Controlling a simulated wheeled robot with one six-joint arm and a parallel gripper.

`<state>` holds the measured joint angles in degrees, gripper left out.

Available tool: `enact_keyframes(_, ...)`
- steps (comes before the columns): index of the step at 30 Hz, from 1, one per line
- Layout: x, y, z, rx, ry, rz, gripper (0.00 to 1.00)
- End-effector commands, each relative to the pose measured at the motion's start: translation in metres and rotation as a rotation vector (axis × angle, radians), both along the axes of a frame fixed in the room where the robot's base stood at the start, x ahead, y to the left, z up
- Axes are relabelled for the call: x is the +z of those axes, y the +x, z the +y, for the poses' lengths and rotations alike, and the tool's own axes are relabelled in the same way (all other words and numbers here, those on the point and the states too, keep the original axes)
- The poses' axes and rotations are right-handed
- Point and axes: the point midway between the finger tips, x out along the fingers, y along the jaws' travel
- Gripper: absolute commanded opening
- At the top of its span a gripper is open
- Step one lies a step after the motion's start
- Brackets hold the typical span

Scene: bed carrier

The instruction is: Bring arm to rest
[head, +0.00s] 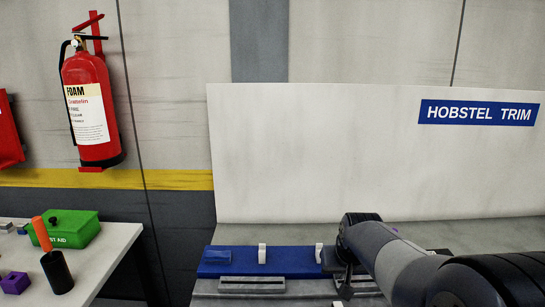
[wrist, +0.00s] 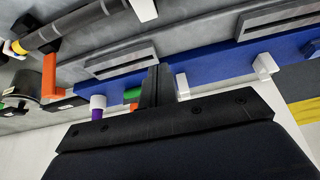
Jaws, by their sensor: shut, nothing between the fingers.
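My arm reaches in from the lower right of the head view and ends at my gripper (head: 345,286), which is over the right part of a blue rail (head: 228,261). In the wrist view my gripper (wrist: 159,72) has its dark fingers together, with nothing held between them. The blue rail (wrist: 215,68) passes behind the fingers there. Part of the bench and rail is hidden behind my arm in the head view.
White hooks (head: 262,253) stand on the rail. A white panel with a sign (head: 478,113) rises behind. At left, a table (head: 112,238) bears a green first aid box (head: 72,228) and a black cup (head: 57,272). A fire extinguisher (head: 92,105) hangs on the wall.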

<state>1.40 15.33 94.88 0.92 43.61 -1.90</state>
Motion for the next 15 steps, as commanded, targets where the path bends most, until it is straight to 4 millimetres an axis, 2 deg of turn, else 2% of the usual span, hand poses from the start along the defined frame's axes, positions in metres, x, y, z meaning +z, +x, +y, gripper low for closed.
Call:
enact_keyframes(2, 0.004, 0.003, 0.0, 0.0, 0.0, 0.033, 0.0)
enact_keyframes(15, -0.001, 0.018, 0.0, 0.001, 0.0, 0.215, 0.0)
